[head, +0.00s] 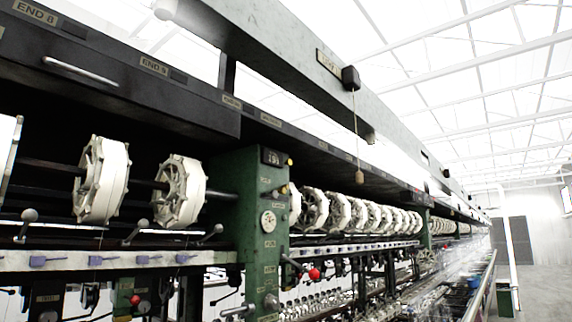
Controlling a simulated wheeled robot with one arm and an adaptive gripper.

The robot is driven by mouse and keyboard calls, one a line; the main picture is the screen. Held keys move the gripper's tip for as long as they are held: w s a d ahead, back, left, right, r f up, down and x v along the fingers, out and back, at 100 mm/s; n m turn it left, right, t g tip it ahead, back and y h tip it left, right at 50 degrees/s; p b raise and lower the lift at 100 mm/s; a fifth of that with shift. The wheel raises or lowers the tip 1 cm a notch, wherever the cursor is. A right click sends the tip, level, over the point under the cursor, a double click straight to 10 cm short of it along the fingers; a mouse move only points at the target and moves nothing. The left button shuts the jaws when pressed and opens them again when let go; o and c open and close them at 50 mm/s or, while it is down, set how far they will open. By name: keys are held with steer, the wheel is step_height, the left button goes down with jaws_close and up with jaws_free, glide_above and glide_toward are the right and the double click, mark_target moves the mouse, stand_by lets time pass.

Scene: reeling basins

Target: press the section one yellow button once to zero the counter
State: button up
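A small dark counter (270,157) with pale digits sits at the top of the green machine post (235,215), left of the picture's middle. A small yellowish button-like spot (290,161) shows at the counter's right edge. Another small yellowish part (284,189) sits lower on the post's right edge. The labels are too small to tell which section this post belongs to. My gripper is not in view, so its distance from the post cannot be told.
White reels (102,180) line the machine on both sides of the post. Levers with grey knobs (30,215) and a red knob (314,273) stick out in front. A cord with a wooden handle (360,176) hangs from above. Open floor (543,290) lies at the right.

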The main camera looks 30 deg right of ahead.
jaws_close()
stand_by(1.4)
